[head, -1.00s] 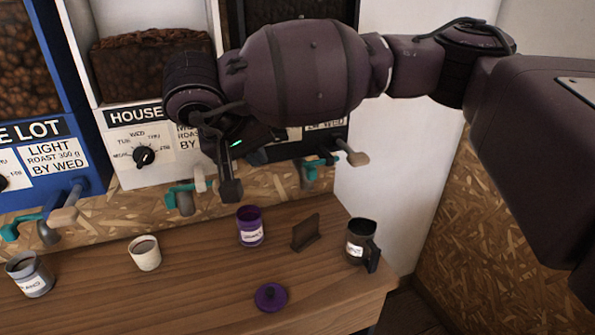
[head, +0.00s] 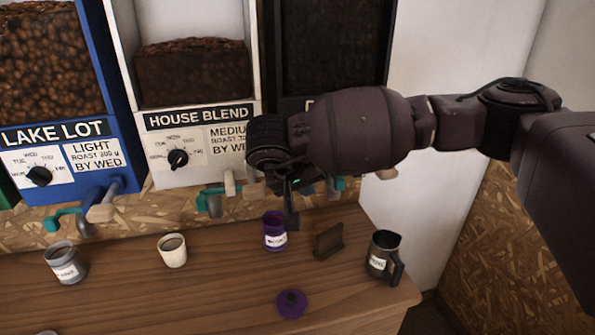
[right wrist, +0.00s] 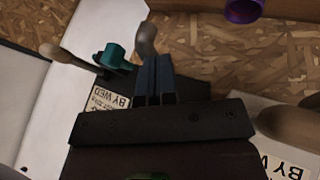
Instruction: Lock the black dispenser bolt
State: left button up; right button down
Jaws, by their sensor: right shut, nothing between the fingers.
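The black dispenser (head: 335,45) stands right of the white one in the head view, its lower front mostly hidden by my right arm. In the right wrist view its fittings appear upside down: a teal fitting (right wrist: 115,55), a wooden-ended handle (right wrist: 68,57) and a grey spout (right wrist: 146,38). I cannot tell whether the bolt is locked. My right gripper (head: 291,220) points down in front of the dispensers. In the wrist view its fingers (right wrist: 155,82) are shut and empty, close beside the teal fitting and spout; contact is unclear. My left gripper is out of view.
On the wooden counter (head: 215,295) stand a purple canister (head: 274,236) just behind my right fingertips, a dark stand (head: 329,241), a dark mug (head: 382,255), a purple lid (head: 291,304), a cream cup (head: 173,251) and a grey mug (head: 65,263). White and blue dispensers are at left.

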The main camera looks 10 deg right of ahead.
aim_at(344, 179)
jog(key=d+p, duration=0.1)
jog(key=d, duration=0.3)
jog(key=shift+w, duration=0.1)
jog(key=d+b, duration=0.1)
jog(key=d, duration=0.2)
jog(key=shift+d, duration=0.45)
dwell(0.3)
